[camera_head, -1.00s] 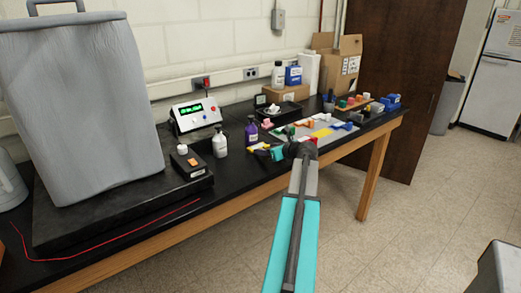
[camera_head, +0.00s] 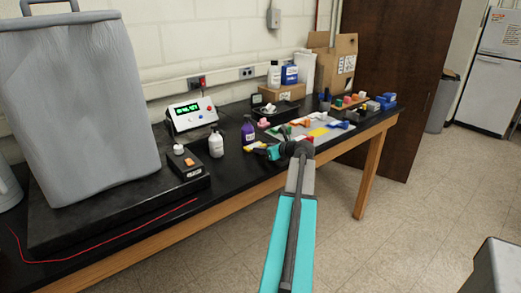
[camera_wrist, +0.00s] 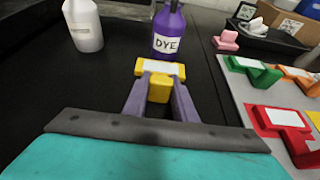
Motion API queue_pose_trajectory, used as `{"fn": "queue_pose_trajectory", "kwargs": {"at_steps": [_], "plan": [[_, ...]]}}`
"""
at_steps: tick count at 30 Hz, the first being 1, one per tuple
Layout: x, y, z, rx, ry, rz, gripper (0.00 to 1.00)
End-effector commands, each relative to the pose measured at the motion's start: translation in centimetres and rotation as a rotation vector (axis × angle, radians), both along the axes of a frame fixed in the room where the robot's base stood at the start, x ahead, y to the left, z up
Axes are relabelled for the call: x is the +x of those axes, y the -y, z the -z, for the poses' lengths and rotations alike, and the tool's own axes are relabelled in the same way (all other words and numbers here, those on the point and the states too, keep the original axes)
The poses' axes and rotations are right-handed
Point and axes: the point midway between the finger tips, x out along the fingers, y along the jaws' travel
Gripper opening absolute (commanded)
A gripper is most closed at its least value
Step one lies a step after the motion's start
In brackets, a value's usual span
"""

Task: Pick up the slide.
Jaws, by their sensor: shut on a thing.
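My gripper (camera_wrist: 158,98) is shut on a yellow T-shaped piece with a white label, which I take to be the slide (camera_wrist: 160,68). Its yellow stem sits between the two grey-purple fingers, and its labelled crossbar lies just beyond the fingertips. The frames do not clearly show whether it touches the black bench. In the head view the slide (camera_head: 254,146) is small, at the end of my gripper (camera_head: 264,150), in front of the purple dye bottle.
The purple dye bottle (camera_wrist: 168,32) stands just beyond the slide, with a white bottle (camera_wrist: 84,26) to its left. A grey board (camera_head: 318,136) with several coloured pieces lies to the right. Bare black bench (camera_wrist: 50,85) is on the left.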

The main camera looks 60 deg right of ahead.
Motion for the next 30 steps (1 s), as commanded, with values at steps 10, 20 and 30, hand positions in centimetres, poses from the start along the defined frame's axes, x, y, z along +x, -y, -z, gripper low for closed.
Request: {"fn": "queue_pose_trajectory", "kwargs": {"at_steps": [10, 20, 30], "plan": [[-2.3, -0.8, -1.8, -0.002, 0.0, 0.002, 0.0], [-7.6, -2.6, -4.8, -0.002, 0.0, 0.002, 0.0], [-12.1, -4.1, -7.3, -0.001, 0.001, 0.0, 0.0]]}}
